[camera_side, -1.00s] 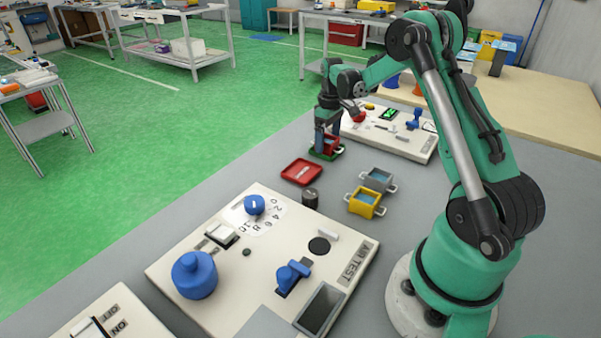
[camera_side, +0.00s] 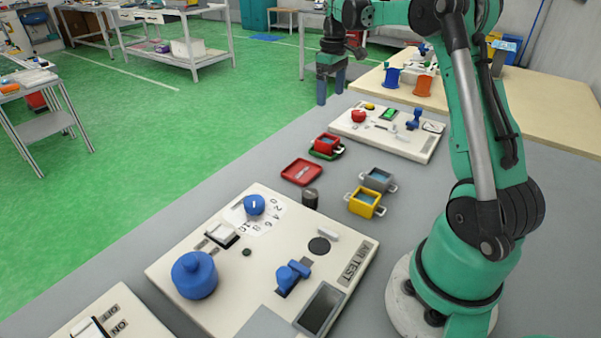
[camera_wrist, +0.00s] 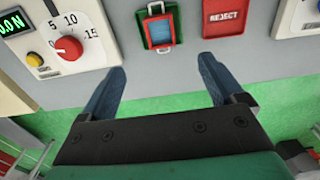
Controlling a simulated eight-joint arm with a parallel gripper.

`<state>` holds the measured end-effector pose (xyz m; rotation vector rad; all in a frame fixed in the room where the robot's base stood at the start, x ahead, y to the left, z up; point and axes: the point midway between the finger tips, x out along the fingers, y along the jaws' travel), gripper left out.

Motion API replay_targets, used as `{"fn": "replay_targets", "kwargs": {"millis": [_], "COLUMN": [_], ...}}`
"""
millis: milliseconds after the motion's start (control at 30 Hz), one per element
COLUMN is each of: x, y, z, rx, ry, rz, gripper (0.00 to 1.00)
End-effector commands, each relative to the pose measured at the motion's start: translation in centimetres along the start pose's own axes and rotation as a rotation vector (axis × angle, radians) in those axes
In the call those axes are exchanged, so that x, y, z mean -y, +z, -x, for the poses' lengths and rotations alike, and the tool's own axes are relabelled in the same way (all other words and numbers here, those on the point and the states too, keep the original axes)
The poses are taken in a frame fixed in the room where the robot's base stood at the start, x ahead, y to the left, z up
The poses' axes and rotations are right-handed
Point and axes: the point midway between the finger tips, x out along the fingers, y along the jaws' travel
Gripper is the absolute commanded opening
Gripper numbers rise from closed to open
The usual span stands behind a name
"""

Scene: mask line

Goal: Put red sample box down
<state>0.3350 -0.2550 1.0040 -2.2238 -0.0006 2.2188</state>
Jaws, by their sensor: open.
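The red sample box (camera_side: 326,142) sits on the green tray (camera_side: 325,155) on the grey bench, beyond the red tray (camera_side: 301,171). In the wrist view the red box (camera_wrist: 160,33) with its blue inside lies within the green tray's outline (camera_wrist: 145,15). My gripper (camera_side: 331,92) is raised well above the bench, behind and above the box in the side view. Its blue fingers are apart with nothing between them, as the wrist view (camera_wrist: 161,85) also shows. The box is clear of the fingers.
The red tray reads REJECT (camera_wrist: 224,17) in the wrist view. A grey box (camera_side: 377,180) and a yellow box (camera_side: 364,202) stand to the right, near a dark cylinder (camera_side: 310,198). A panel with a red knob (camera_side: 358,116) lies behind. The AIR TEST panel (camera_side: 245,275) fills the front.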

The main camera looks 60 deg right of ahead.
Motion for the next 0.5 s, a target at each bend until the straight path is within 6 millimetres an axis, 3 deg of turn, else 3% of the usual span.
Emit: {"fn": "replay_targets", "kwargs": {"millis": [167, 333, 500], "x": [2.1, 8.6, 15.6], "y": [-0.3, -0.3, 1.6], "z": [1.4, 3.4, 4.0], "rx": [-0.032, -0.148, -0.308], "ry": [0.022, 0.076, 0.098], "rz": [0.006, 0.012, 0.012], "gripper": [0.88, 0.88, 0.88]}}
